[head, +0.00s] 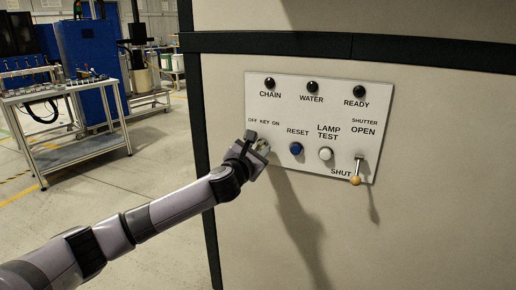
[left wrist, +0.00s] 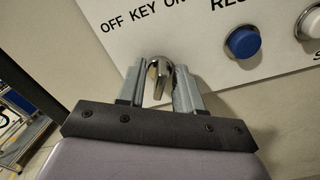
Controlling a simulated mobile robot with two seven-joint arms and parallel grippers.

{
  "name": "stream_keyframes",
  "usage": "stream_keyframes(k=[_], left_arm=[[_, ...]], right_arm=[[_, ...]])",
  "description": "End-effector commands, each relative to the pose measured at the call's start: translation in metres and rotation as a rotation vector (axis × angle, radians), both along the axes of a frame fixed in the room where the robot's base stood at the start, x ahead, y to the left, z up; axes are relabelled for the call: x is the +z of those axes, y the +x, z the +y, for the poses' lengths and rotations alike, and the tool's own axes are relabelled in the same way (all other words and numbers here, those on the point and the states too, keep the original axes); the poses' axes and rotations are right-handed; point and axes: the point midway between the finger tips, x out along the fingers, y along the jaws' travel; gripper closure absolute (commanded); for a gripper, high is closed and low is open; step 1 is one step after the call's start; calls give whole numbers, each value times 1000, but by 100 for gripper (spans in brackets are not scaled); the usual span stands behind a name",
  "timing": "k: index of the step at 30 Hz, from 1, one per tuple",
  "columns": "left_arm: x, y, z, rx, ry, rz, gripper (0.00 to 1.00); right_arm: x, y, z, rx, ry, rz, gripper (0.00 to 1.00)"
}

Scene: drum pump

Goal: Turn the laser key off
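The laser key (left wrist: 160,72) shows in the left wrist view as a shiny metal loop on the white panel, below the words OFF KEY ON. My left gripper (left wrist: 162,86) is at the key, with one finger on each side of it. The fingers stand apart, and a narrow gap seems to remain on the key's left side. In the head view my left gripper (head: 259,144) is at the panel's left edge and mostly hides the key. The key's exact turn is hard to tell. My right gripper is not in view.
The panel (head: 310,120) also carries three dark lamps, a blue RESET button (head: 296,148), a white LAMP TEST button (head: 326,154) and a shutter lever (head: 357,170) pointing down at SHUT. A workbench (head: 70,110) stands far left. The floor between is clear.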

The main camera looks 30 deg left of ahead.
Motion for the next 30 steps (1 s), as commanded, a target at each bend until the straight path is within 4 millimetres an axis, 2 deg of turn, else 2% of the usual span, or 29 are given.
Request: stream_keyframes(k=[6,8,9,10,20,30], left_arm=[[0,0,0,0,0,0,65],[0,0,0,0,0,0,84],[0,0,0,0,0,0,97],[0,0,0,0,0,0,100],[0,0,0,0,-36,-6,100],[2,0,0,-1,-249,-51,100]], right_arm=[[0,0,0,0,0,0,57],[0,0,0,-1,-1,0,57],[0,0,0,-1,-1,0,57],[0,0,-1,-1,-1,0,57],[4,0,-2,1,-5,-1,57],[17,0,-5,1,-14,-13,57]])
